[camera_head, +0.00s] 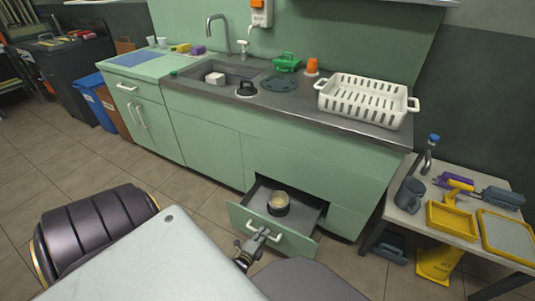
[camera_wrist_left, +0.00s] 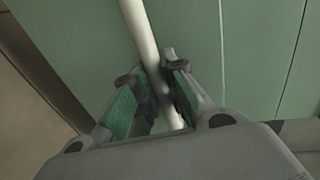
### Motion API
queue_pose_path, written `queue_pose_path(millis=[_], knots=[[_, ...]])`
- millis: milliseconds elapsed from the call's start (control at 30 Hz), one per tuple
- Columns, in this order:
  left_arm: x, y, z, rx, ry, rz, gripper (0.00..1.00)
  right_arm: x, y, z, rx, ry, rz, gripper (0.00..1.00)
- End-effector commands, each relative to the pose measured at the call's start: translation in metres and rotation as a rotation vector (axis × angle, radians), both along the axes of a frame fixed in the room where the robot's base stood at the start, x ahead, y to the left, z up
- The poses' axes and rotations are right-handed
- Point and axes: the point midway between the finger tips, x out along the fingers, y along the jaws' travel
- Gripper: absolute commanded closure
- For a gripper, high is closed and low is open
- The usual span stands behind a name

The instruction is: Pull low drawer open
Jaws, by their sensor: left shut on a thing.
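The low drawer (camera_head: 240,218) sits in the bottom of the green counter and stands partly open, with a dark inside. A round pot or bowl with a pale top (camera_head: 279,202) is in it. The drawer has a white bar handle (camera_head: 257,228) on its front. My left gripper (camera_head: 259,236) is at this handle and shut on it. In the left wrist view the white handle bar (camera_wrist_left: 140,35) runs between the two fingers of the gripper (camera_wrist_left: 158,92), before the green drawer front. My right gripper is not in view.
A side table (camera_head: 395,217) with tools and yellow trays stands at the right, with a yellow object (camera_head: 438,262) on the floor under it. A white dish rack (camera_head: 365,100) is on the counter.

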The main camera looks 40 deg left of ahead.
Motion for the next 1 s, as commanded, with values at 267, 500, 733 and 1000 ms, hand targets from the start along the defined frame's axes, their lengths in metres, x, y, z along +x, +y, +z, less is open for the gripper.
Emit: queue_pose_path(millis=[267,500,733,1000], knots=[[-0.036,-0.009,0.000,-0.001,0.004,0.000,1.00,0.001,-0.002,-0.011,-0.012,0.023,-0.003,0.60],[-0.053,-0.012,0.000,0.000,0.002,0.001,1.00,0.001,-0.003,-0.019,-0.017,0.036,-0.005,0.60],[-0.055,-0.013,0.000,0.000,0.001,0.000,1.00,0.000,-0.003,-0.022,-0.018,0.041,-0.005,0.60],[-0.054,-0.013,0.000,0.000,0.001,0.001,0.73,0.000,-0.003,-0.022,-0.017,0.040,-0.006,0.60]])
